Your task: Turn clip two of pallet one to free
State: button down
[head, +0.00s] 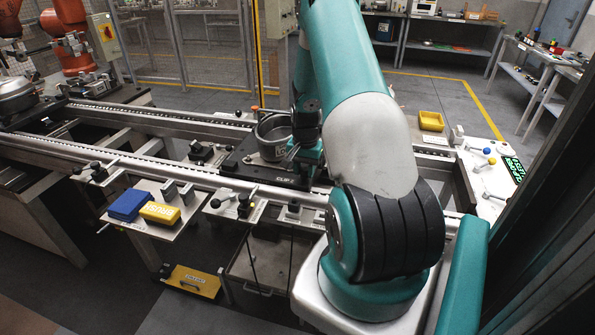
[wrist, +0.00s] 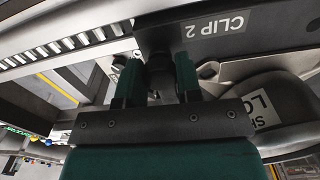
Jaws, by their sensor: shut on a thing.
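Pallet one is a dark plate (head: 236,164) on the conveyor rails, with a grey round compressor housing (head: 272,139) on it. A "CLIP 2" label shows on the plate's near edge in the head view and upside down on the pallet (wrist: 262,40) in the wrist view. In the wrist view my gripper (wrist: 158,82) has its two green fingers shut on the dark clip two (wrist: 160,68) beside that label. The clip's turn angle is hard to tell, as the fingers cover much of it. In the head view my arm hides the clip.
A conveyor rail (head: 150,170) runs in front of the pallet. Blue (head: 128,205) and yellow (head: 160,213) boxes sit on a side shelf. A yellow tray (head: 431,121) lies at right behind my arm. Part of the housing (wrist: 262,105) is close to the fingers in the wrist view.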

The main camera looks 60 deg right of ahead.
aim_at(305, 168)
jog(key=c, duration=0.8)
grip_release()
notch_tip(305, 168, up, 18)
jog(key=shift+f+b, duration=0.25)
jog(key=shift+b, duration=0.8)
